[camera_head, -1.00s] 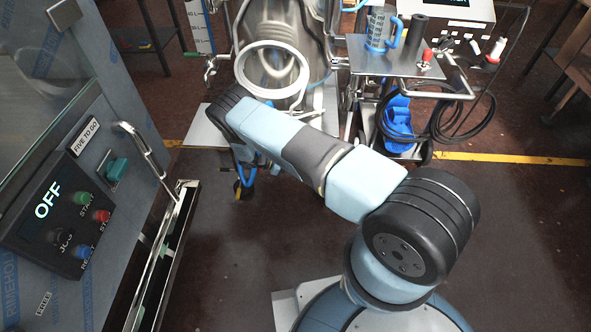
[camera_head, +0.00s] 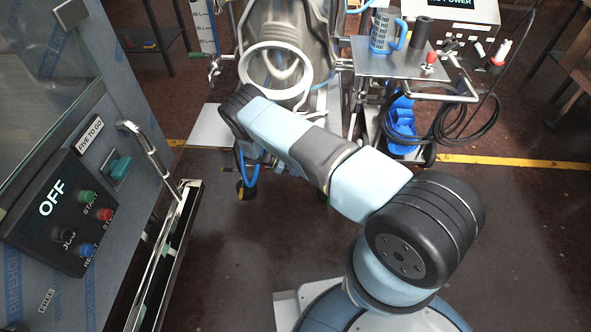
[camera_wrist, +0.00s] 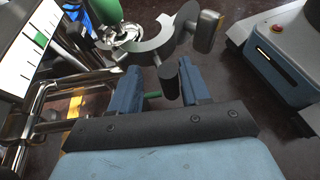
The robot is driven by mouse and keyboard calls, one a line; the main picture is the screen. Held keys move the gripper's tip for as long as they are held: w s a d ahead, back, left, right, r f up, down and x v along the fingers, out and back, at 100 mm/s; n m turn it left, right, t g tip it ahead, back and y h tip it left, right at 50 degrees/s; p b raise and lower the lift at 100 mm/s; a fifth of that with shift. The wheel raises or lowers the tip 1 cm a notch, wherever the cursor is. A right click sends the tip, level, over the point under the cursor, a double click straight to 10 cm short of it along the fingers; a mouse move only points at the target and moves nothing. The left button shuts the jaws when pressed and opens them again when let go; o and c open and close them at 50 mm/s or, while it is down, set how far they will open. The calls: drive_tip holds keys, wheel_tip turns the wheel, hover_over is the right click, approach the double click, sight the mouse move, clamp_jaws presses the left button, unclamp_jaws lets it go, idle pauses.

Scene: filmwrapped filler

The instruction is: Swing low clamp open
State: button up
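In the wrist view the low clamp is a grey curved band (camera_wrist: 148,50) around a shiny metal fitting, below a green part (camera_wrist: 105,10). A thick grey cylinder (camera_wrist: 205,31) sits at the band's right end. A dark peg-like handle (camera_wrist: 167,84) hangs from the band. My gripper (camera_wrist: 158,84) is open. Its two blue fingers stand either side of the dark handle, with a gap visible on the left; contact on the right cannot be told. In the head view my arm hides the gripper and clamp.
A steel vessel with a white ring (camera_head: 241,68) stands behind my arm. Metal pipes (camera_wrist: 40,95) run close at left in the wrist view. A side shelf (camera_head: 385,62) holds a mug (camera_head: 383,30). A control cabinet (camera_head: 55,215) stands left. Floor between is clear.

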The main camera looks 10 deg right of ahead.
drive_tip(key=shift+a, duration=0.2)
drive_tip(key=v, duration=1.3)
drive_tip(key=shift+a, duration=0.35)
drive_tip(key=shift+c, duration=0.3)
